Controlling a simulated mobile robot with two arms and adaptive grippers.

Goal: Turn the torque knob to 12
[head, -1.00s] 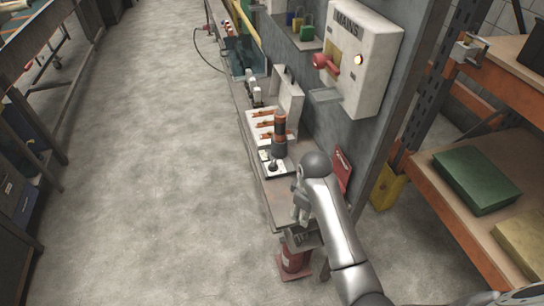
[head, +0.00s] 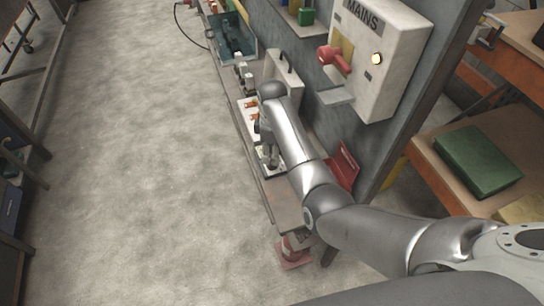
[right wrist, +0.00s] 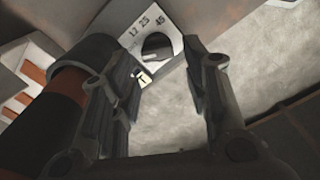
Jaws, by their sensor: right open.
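In the right wrist view a pale plate (right wrist: 137,32) carries the numbers 12, 25 and 45. A dark round part (right wrist: 158,45), which looks like the torque knob, is beside the numbers; its setting is not readable. A small label with a T-like mark (right wrist: 144,78) sits below it. My right gripper (head: 268,157) is open, with its fingers either side of the knob in the right wrist view; no contact is visible. In the head view it is over the small white plate (head: 272,173) on the bench. My left gripper is not in view.
A thick black and orange-brown cylinder (right wrist: 65,85) is close beside my left-hand finger in the right wrist view. In the head view, a blue-grey bin (head: 235,40) stands farther along the bench and the MAINS box (head: 390,50) hangs on the right.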

